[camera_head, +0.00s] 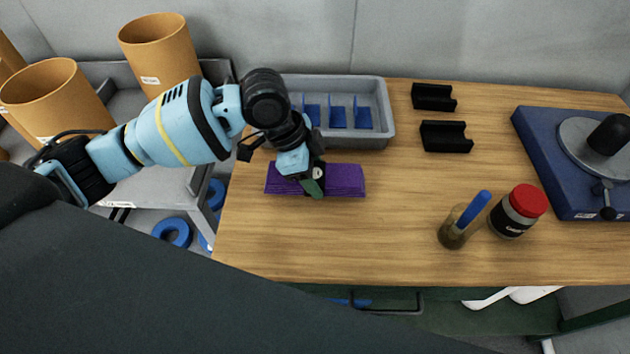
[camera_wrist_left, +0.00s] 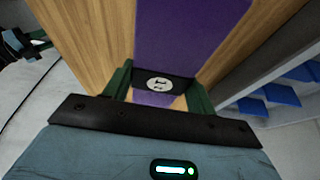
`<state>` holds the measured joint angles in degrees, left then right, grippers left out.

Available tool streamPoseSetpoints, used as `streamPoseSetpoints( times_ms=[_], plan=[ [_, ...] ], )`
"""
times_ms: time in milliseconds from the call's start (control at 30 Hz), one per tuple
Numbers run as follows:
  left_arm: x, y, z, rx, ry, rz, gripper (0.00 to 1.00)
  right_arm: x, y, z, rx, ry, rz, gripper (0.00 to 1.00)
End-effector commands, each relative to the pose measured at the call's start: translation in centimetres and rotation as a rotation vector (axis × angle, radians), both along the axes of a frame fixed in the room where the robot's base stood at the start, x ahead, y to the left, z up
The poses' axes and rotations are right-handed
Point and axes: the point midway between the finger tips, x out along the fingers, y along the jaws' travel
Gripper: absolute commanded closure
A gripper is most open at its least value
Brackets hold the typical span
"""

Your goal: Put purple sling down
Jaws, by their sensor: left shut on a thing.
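The purple sling (camera_head: 345,180) lies as a flat folded rectangle on the wooden bench, just in front of the grey bin. My left gripper (camera_head: 313,186) reaches down over its middle, with green fingers at the cloth. It is shut on the sling. In the left wrist view the purple sling (camera_wrist_left: 185,35) runs away between the two green fingers of the gripper (camera_wrist_left: 160,88). A dark piece with a round white label sits between the fingers. The finger contact is partly hidden. My right gripper is not in view.
A grey bin (camera_head: 385,135) with blue dividers stands behind the sling. Two black holders (camera_head: 446,137) are at the back. A beaker with a blue handle (camera_head: 453,236), a red-lidded jar (camera_head: 512,212) and a blue machine (camera_head: 545,150) stand right. The bench between is clear.

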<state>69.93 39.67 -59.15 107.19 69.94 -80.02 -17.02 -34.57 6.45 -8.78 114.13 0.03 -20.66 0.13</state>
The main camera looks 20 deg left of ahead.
Motion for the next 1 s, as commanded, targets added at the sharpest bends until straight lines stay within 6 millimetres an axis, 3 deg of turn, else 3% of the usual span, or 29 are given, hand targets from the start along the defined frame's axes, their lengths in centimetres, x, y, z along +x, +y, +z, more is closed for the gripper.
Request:
streamPoseSetpoints(
  times_ms=[233,633,667,700,800,1000],
  plan=[
    [0.1,-0.1,-3.2,-0.001,-0.001,0.0,0.76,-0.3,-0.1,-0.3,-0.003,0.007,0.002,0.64],
    [0.1,-0.1,-3.7,-0.001,-0.003,0.0,0.76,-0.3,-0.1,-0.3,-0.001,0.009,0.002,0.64],
    [0.1,-0.1,-3.7,-0.001,-0.002,-0.001,0.41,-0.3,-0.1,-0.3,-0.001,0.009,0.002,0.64],
    [0.0,-0.1,-3.7,0.0,-0.001,-0.001,0.36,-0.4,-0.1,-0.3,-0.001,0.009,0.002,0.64],
    [0.0,-0.1,-3.7,0.0,-0.001,-0.001,0.23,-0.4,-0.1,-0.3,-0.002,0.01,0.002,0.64],
    [0.1,-0.1,-3.7,0.0,-0.001,-0.001,0.22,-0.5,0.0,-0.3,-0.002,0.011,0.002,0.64]
  ],
)
